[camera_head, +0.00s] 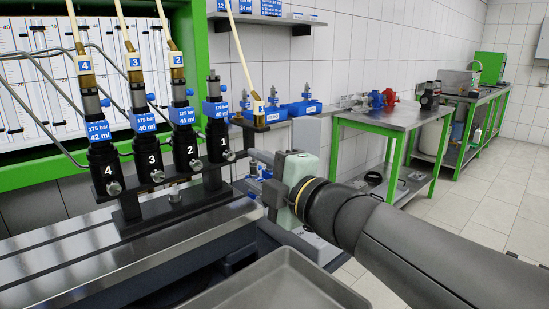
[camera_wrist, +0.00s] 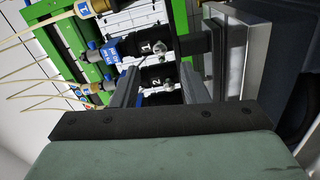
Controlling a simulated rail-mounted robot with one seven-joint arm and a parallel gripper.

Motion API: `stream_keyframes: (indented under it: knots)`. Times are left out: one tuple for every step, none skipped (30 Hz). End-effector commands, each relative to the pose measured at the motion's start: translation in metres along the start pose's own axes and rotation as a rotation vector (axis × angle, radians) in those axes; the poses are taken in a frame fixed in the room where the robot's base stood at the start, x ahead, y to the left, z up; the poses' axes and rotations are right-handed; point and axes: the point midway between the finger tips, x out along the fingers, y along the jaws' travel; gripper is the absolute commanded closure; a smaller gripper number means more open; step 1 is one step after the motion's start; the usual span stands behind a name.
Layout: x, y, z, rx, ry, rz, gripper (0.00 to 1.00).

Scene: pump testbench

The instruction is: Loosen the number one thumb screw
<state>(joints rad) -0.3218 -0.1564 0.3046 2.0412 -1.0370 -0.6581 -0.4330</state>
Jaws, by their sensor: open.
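The number one holder (camera_head: 217,142) is a black upright cylinder with a white "1", at the right end of a row of numbered holders. Its silver thumb screw (camera_head: 229,155) sticks out low at its front right. In the wrist view, the number one screw (camera_wrist: 158,62) shows beside the "1", near the gap between my fingertips. My gripper (camera_head: 257,170) is open and empty, to the right of the screw and apart from it in the head view. In the wrist view, my two dark fingers (camera_wrist: 160,68) point toward holders one and two.
Holders two (camera_head: 185,145), three (camera_head: 148,155) and four (camera_head: 105,165) stand to the left, each with a thumb screw. The number one hose end (camera_head: 259,108) hangs to the right of its holder, above my gripper. A grey tray (camera_head: 275,265) is in the foreground.

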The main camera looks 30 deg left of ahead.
Motion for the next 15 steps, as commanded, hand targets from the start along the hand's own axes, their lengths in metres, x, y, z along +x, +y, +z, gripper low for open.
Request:
stream_keyframes:
  knots:
    - [-0.011, 0.002, 0.0, -0.003, -0.003, 0.001, 0.59]
    - [-0.016, 0.002, 0.0, -0.002, -0.003, 0.001, 0.59]
    - [-0.022, 0.002, 0.0, -0.002, -0.002, 0.001, 0.59]
    - [-0.026, 0.002, 0.0, -0.002, -0.002, 0.001, 0.59]
    - [-0.03, 0.002, 0.001, -0.002, -0.003, 0.001, 0.59]
    - [-0.034, 0.001, 0.001, -0.001, -0.002, 0.001, 0.59]
    - [-0.037, 0.001, 0.0, -0.001, -0.001, 0.001, 0.59]
    - [-0.039, 0.001, 0.0, -0.001, -0.001, 0.001, 0.59]
    - [-0.041, 0.001, 0.0, -0.001, -0.001, 0.001, 0.59]
    - [-0.042, 0.001, 0.0, -0.001, -0.001, 0.001, 0.59]
    - [-0.043, 0.0, 0.0, 0.0, -0.001, 0.0, 0.59]
    - [-0.044, 0.0, 0.001, 0.0, -0.001, 0.0, 0.59]
    - [-0.044, 0.0, 0.001, 0.0, -0.001, 0.0, 0.59]
    - [-0.044, 0.0, 0.001, 0.0, 0.0, 0.0, 0.59]
    - [-0.044, 0.0, 0.001, 0.0, 0.0, 0.0, 0.59]
